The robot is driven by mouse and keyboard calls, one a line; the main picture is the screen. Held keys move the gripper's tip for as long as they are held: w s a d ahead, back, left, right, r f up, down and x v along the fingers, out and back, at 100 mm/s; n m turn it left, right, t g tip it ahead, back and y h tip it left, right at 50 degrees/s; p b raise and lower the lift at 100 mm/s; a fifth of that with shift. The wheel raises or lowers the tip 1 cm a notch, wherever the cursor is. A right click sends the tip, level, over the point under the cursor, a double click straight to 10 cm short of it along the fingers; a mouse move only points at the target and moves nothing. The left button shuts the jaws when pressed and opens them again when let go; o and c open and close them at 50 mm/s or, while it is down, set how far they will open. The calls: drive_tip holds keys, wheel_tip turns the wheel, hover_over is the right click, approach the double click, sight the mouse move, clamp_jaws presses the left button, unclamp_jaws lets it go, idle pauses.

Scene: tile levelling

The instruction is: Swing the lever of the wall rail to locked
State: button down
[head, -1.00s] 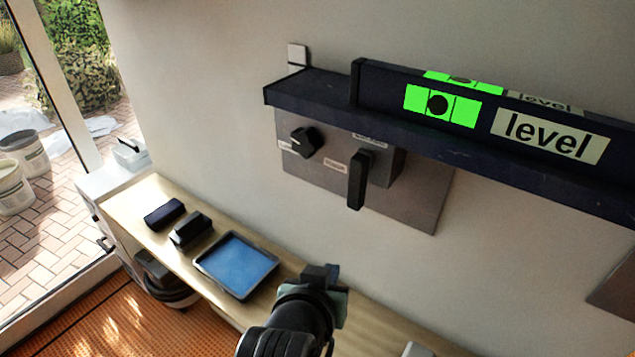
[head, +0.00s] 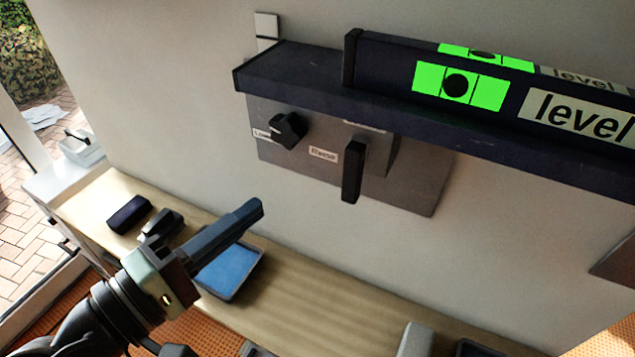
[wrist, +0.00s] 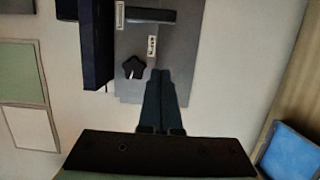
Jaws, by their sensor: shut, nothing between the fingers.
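The wall rail (head: 300,84) is a dark blue shelf-like bar on the wall with a grey plate (head: 420,190) below it. The black lever (head: 353,172) hangs nearly straight down from a block on the plate. In the wrist view the lever (wrist: 152,16) lies across the top. A black knob (head: 287,130) sits left of the lever; it also shows in the wrist view (wrist: 133,68). My gripper (head: 257,207) is shut and empty, below and left of the lever, apart from it. The label above the lever is mostly hidden.
A level (head: 520,110) with a green vial window stands on the rail. Below is a wooden bench (head: 330,290) with a blue-filled tray (head: 228,272) and dark blocks (head: 128,214). The wall between bench and plate is clear.

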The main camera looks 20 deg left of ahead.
sight(354, 171)
drive_tip(key=w+d+p, duration=0.4)
drive_tip(key=w+d, duration=0.2)
drive_tip(key=w, duration=0.1)
drive_tip(key=shift+w+p, duration=0.3)
drive_tip(key=shift+w, duration=0.05)
drive_tip(key=shift+d, duration=0.2)
drive_tip(key=shift+d+n, duration=0.4)
drive_tip(key=shift+d, duration=0.15)
drive_tip(key=shift+f, duration=0.1)
